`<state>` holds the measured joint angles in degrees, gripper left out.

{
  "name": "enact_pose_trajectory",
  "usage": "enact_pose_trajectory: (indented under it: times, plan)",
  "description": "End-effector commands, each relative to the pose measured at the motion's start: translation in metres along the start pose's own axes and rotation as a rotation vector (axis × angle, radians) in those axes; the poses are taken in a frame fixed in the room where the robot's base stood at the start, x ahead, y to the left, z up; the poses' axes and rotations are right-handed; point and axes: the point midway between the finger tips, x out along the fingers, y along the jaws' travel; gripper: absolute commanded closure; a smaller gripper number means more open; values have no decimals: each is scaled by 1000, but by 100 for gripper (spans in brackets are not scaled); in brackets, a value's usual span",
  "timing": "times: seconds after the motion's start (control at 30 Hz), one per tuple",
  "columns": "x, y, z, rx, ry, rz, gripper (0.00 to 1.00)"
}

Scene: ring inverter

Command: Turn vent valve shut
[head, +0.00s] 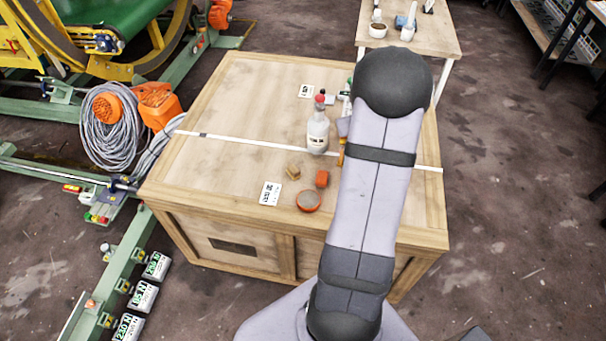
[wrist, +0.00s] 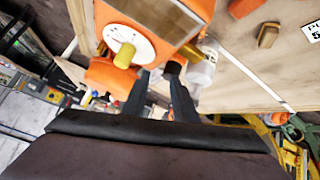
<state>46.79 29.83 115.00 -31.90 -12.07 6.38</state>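An orange housing (wrist: 150,25) with a white dial and a brass-coloured knob (wrist: 125,55) fills the upper middle of the wrist view. I take it for the vent valve, but no readable label confirms it. My gripper (wrist: 158,72) has its two dark fingers apart, with the tips just below and right of the knob. I see nothing held between them, and cannot tell whether a finger touches the housing. In the head view my arm hides the gripper and most of the housing; a thin orange-yellow part (head: 341,155) shows at the arm's left edge.
A white bottle (head: 318,132) with a red cap stands on the wooden crate (head: 225,110), close left of my arm; it also shows in the wrist view (wrist: 206,62). An orange ring (head: 308,201), an orange block (head: 322,178) and a wooden block (head: 293,172) lie nearer. The crate's left side is mostly clear.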

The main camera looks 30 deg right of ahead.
Motion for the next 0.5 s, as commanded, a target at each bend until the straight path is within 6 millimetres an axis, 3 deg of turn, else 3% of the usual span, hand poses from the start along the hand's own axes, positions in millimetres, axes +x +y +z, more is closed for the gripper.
enact_pose_trajectory:
  times: [0.5]
  plan:
    - [-24, -82, 38, 28, -266, -49, 74]
